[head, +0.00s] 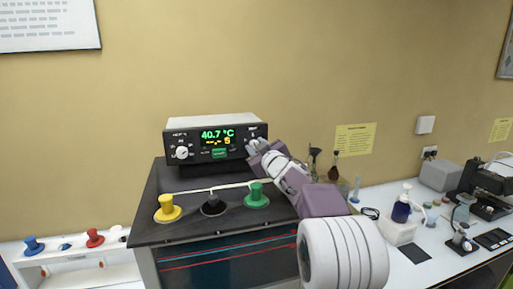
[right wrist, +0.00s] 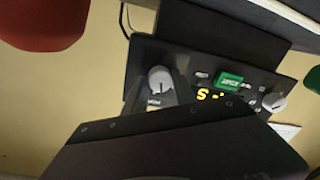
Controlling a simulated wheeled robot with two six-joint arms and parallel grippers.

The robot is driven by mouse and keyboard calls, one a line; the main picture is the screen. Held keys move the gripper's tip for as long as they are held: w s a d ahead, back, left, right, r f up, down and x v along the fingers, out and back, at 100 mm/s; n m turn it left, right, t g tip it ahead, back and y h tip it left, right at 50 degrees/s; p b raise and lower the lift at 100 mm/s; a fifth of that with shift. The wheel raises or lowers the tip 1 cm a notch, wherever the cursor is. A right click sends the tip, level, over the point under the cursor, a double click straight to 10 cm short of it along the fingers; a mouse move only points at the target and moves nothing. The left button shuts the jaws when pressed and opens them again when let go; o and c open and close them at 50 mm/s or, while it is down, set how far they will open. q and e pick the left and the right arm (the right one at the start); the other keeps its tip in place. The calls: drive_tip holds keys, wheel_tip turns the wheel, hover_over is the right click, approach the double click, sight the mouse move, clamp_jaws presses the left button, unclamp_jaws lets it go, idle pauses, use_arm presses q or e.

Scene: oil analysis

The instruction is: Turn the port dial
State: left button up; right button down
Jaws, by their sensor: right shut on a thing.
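The control unit (head: 217,119) is a dark-fronted box with a lit display (head: 217,135) reading 40.7 °C and a yellow line with a 5. A pale round dial (head: 181,152) sits at the left of its front. My right gripper (head: 257,147) is at the right end of the front and covers the dial there. In the right wrist view that grey dial (right wrist: 160,79), with a pointer line, sits at the tips of my right gripper (right wrist: 166,88), which is shut on it. The far dial (right wrist: 274,101) and a green button (right wrist: 229,81) also show there. My left gripper is not in view.
The unit stands on a dark-topped cabinet (head: 150,213). Yellow (head: 168,208), black (head: 213,205) and green (head: 257,195) knobbed pieces stand in front of it. A white bench (head: 385,266) with bottles and instruments is at right. Red (head: 95,238) and blue (head: 33,246) pieces are at left.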

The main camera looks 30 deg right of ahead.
drive_tip(key=shift+a+f+n+g+b, duration=0.1)
drive_tip(key=shift+n+g+b, duration=0.35)
drive_tip(key=shift+n, duration=3.45)
drive_tip(key=c, duration=1)
unclamp_jaws()
drive_tip(key=s, duration=0.3)
drive_tip(key=s+a, duration=0.1)
drive_tip(key=s, duration=0.4)
drive_tip(key=shift+s+a+r+b, duration=0.3)
drive_tip(key=shift+s+a, duration=0.1)
